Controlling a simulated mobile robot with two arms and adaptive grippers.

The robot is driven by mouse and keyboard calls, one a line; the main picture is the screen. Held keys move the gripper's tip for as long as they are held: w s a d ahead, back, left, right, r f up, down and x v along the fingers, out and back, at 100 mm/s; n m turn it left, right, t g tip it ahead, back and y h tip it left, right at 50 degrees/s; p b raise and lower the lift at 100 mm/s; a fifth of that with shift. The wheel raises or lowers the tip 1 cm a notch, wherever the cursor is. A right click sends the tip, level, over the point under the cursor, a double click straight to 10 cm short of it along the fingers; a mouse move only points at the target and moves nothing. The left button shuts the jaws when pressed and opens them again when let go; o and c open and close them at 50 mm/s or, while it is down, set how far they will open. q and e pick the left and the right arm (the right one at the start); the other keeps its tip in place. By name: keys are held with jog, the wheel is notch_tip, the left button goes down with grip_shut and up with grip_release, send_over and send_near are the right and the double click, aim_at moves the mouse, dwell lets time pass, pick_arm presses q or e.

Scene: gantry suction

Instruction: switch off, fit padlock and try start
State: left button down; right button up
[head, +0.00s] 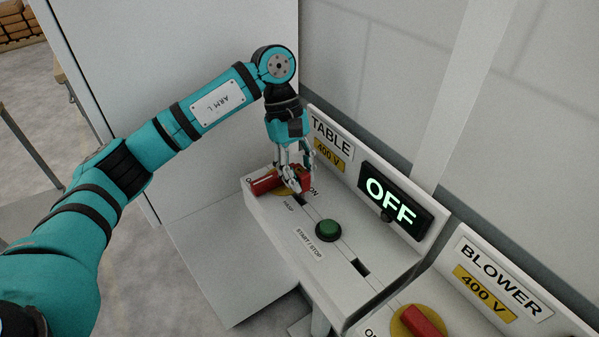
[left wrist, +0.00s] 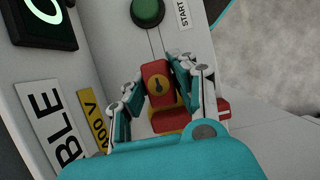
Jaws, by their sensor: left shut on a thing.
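My left gripper (head: 296,178) is over the far end of the TABLE control box (head: 262,210). It is shut on a red padlock (left wrist: 159,86) with a round yellow keyhole plate, which also shows between the fingers in the head view (head: 301,181). The red switch handle (head: 265,184) sits on a yellow plate right beside the padlock and is partly covered by it. I cannot tell whether the shackle is through anything. The green start/stop button (head: 328,230) is apart from the gripper. The display (head: 391,201) reads OFF. My right gripper is not in view.
A BLOWER panel (head: 490,287) with its own red switch handle (head: 424,320) stands at the lower right. A grey wall is close behind the panels. A dark slot (head: 360,267) lies in the box top, nearer than the button. Open floor shows at the left.

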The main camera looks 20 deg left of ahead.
pick_arm(q)
jog(key=shift+f+b, duration=0.55)
jog(key=shift+f, duration=0.1)
jog(key=shift+f+b, duration=1.3)
jog(key=c, duration=1)
grip_release()
jog(key=shift+r, duration=0.1)
jog(key=v, duration=1.2)
